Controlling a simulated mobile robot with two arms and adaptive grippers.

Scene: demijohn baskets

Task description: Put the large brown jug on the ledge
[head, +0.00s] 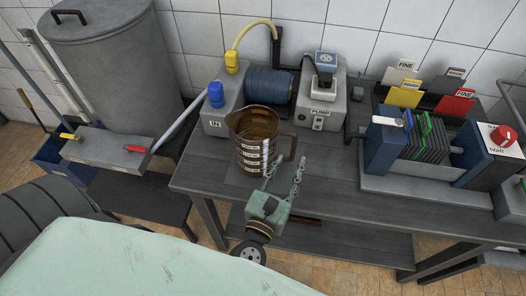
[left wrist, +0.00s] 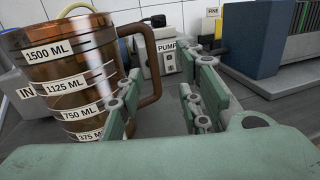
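The large brown jug (head: 256,137) is a see-through brown measuring jug with white volume labels. It stands upright on the dark workbench (head: 345,190), its handle facing right. My left gripper (head: 286,166) is just right of and in front of the jug, fingers spread. In the left wrist view the jug (left wrist: 68,70) fills the left side. Its handle (left wrist: 148,60) reaches in behind the left finger of my gripper (left wrist: 160,100), with a wide gap between the fingers. I cannot tell whether the finger touches the handle. I cannot tell which surface is the ledge.
A filter press (head: 425,135) with colored plates stands at the right, and a pump (head: 325,100) behind the jug. A grey box (head: 108,150) with yellow and red handles sits at the left below a large grey tank (head: 120,60). The bench front has some free room.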

